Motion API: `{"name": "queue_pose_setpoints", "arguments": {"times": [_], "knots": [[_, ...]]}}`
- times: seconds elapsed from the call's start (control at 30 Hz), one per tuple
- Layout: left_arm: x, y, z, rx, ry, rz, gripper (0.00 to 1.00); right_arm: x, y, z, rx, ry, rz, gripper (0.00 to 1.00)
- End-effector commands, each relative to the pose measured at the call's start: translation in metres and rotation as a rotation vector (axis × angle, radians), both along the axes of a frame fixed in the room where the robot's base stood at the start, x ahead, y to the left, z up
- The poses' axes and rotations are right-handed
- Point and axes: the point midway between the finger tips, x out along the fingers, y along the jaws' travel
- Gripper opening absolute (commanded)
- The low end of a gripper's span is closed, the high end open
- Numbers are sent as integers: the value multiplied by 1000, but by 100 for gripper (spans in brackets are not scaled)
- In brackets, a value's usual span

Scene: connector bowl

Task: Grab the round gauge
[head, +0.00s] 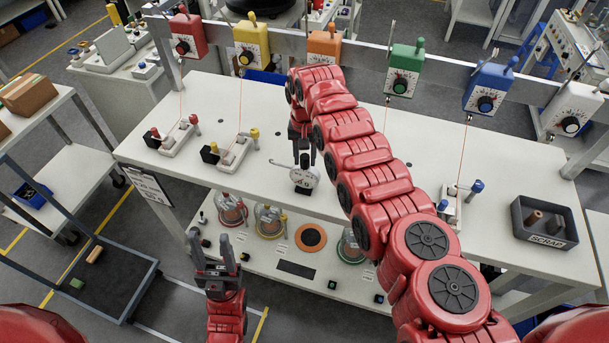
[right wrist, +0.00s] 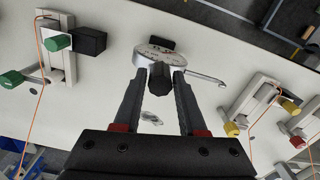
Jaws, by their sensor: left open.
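The round gauge (head: 304,178) has a pale dial face, a dark knob on top and a thin metal arm at its side. It is by the front edge of the white table. It also shows in the right wrist view (right wrist: 160,54), beyond my fingertips. My right gripper (head: 302,152) points down over it, with the dark knob (right wrist: 160,78) between the fingertips; I cannot tell whether the fingers press on it. Whether the gauge touches the table is unclear. My left gripper (head: 216,262) is open and empty, low in front of the table.
Several coloured boxes with dials, such as the yellow one (head: 251,47), hang on a rail behind. Clamp stands (head: 238,148) sit left on the table. A grey scrap bin (head: 546,222) stands right. The lower shelf (head: 262,263) holds domed jars (head: 270,220).

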Motion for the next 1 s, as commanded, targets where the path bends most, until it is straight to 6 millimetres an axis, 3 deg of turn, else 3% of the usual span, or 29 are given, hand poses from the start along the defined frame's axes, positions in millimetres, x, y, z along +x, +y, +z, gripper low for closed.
{"name": "queue_pose_setpoints", "arguments": {"times": [0.03,0.2,1.0], "knots": [[0,0,0,0,0,0,50,0,0,0,0,0,0,30],[0,0,0,0,0,0,50,0,0,0,0,0,0,0],[0,0,0,0,0,0,50,0,0,0,0,0,0,0]]}}
